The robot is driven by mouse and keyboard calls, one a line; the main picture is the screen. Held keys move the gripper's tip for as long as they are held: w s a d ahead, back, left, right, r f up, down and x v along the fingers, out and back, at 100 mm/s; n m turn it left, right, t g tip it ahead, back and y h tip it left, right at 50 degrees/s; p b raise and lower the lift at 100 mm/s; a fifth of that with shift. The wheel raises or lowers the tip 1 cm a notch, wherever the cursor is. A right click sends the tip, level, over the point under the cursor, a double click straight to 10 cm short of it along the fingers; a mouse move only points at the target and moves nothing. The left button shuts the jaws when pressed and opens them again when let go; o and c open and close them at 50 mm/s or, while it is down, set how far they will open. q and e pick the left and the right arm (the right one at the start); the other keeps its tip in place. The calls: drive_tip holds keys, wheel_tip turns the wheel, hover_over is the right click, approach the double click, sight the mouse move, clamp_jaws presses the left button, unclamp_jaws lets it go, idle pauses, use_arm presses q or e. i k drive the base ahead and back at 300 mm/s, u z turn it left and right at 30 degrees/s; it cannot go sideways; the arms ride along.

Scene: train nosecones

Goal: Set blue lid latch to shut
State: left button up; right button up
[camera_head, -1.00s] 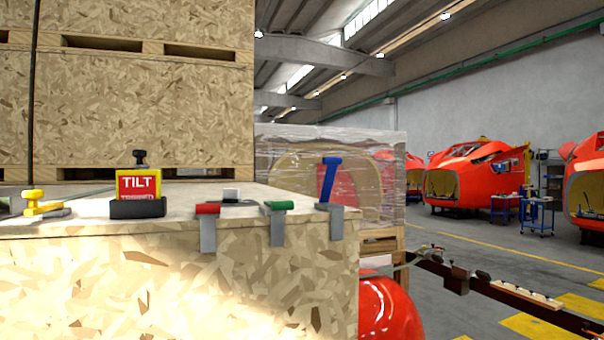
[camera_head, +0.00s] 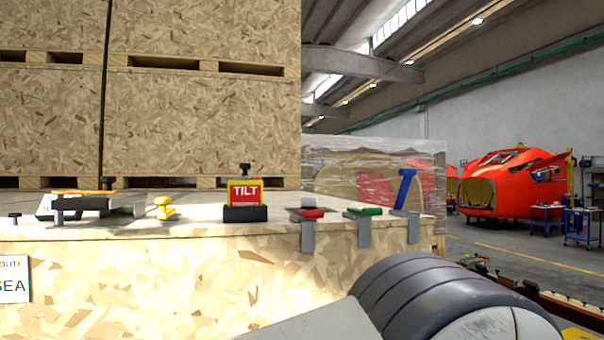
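The blue lid latch (camera_head: 405,187) is at the right end of the crate's front top edge in the head view. Its blue lever stands up, tilted slightly, above a grey plate on the crate's front face. The red latch (camera_head: 310,213) and the green latch (camera_head: 368,211) sit to its left, with their levers lying low and flat. One of my arm's links, grey and white, shows at the bottom right, below the latches and apart from them. Neither gripper shows.
The wooden crate (camera_head: 180,275) fills the lower left. On its lid are a TILT indicator (camera_head: 245,196), a yellow knob (camera_head: 164,207) and a dark-handled tool (camera_head: 82,203). Stacked crates (camera_head: 200,110) rise behind. A plastic-wrapped crate (camera_head: 340,150) stands behind the blue latch.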

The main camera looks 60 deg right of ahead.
sight(408, 174)
drive_tip(key=u, duration=0.3)
drive_tip(key=k, duration=1)
drive_tip(key=z, duration=1.8)
drive_tip(key=i, duration=0.4)
drive_tip(key=z, duration=0.05)
